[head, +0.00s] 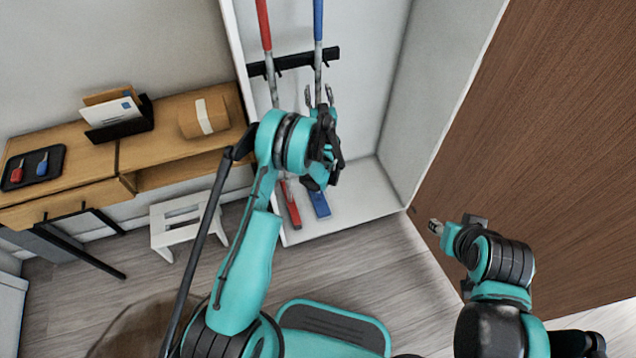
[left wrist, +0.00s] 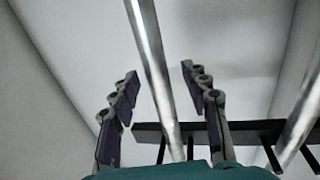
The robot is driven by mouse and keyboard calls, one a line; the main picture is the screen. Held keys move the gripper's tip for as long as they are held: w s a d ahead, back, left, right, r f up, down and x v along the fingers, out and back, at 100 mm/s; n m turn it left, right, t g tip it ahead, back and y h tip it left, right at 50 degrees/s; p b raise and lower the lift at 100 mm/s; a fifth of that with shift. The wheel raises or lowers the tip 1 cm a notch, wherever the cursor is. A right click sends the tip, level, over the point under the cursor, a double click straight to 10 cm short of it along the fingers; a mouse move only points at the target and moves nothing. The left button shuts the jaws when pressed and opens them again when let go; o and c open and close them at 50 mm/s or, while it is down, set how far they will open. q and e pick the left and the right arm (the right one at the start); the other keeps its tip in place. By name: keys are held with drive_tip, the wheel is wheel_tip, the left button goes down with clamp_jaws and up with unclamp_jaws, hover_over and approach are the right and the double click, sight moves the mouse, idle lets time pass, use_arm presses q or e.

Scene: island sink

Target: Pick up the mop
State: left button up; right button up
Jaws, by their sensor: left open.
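Two mops stand in a white alcove. One has a red handle (head: 264,25), the other a blue handle (head: 318,20). Their metal poles run down past a black wall rack (head: 290,62) to a red foot (head: 291,208) and a blue foot (head: 320,205). My left gripper (head: 319,95) is open, its fingertips either side of the blue-handled mop's pole. In the left wrist view a metal pole (left wrist: 150,55) passes between the open fingers (left wrist: 158,75), apart from both; depth is unclear. My left arm hides the lower poles. My right gripper (head: 437,227) is low at right, away from the mops.
A wooden desk (head: 70,150) at left holds a black tray (head: 33,167), a letter holder (head: 118,115) and a box (head: 204,116). A white stool (head: 178,222) stands below. A brown wood panel (head: 545,130) fills the right. Alcove side walls flank the mops.

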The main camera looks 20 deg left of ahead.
use_arm(q)
drive_tip(key=shift+w+r, duration=0.1)
drive_tip(key=shift+c, duration=0.2)
clamp_jaws()
